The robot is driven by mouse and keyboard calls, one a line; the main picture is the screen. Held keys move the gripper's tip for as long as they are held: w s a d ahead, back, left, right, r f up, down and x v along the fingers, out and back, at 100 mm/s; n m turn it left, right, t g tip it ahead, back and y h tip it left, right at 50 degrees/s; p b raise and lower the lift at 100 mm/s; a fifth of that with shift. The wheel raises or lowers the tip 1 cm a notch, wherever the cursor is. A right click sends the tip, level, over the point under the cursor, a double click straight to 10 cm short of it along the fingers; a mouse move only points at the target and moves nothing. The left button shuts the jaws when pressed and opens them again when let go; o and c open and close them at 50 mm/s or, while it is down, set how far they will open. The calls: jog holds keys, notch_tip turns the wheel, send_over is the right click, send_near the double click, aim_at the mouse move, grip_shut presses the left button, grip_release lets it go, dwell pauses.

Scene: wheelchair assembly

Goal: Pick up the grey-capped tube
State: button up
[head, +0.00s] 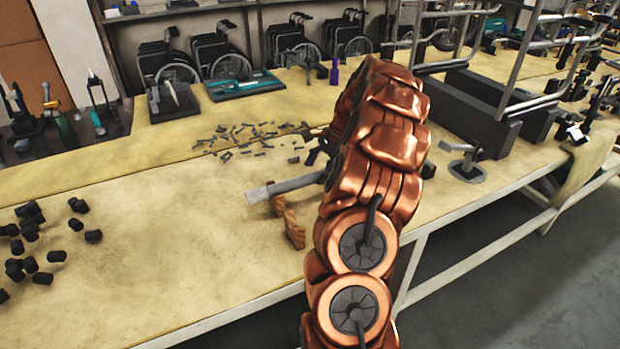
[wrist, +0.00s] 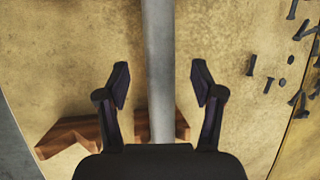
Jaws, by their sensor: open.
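The grey tube (head: 288,186) lies across wooden supports on the table, its near end pointing left in the head view. In the wrist view the tube (wrist: 159,45) runs from the top edge down between my two fingers. My gripper (wrist: 160,78) is open, with one finger on each side of the tube and a gap on both sides. In the head view my gripper (head: 318,152) is partly hidden by my copper arm. The tube's far end is hidden behind the arm, and I cannot clearly make out a cap.
Wooden supports (head: 294,229) stand under the tube; they also show in the wrist view (wrist: 75,137). Small dark bolts (head: 245,138) are scattered behind it. Black caps (head: 57,256) lie at the left. A metal clamp stand (head: 467,165) is right of my arm.

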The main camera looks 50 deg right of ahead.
jog(key=shift+x, duration=1.3)
grip_shut()
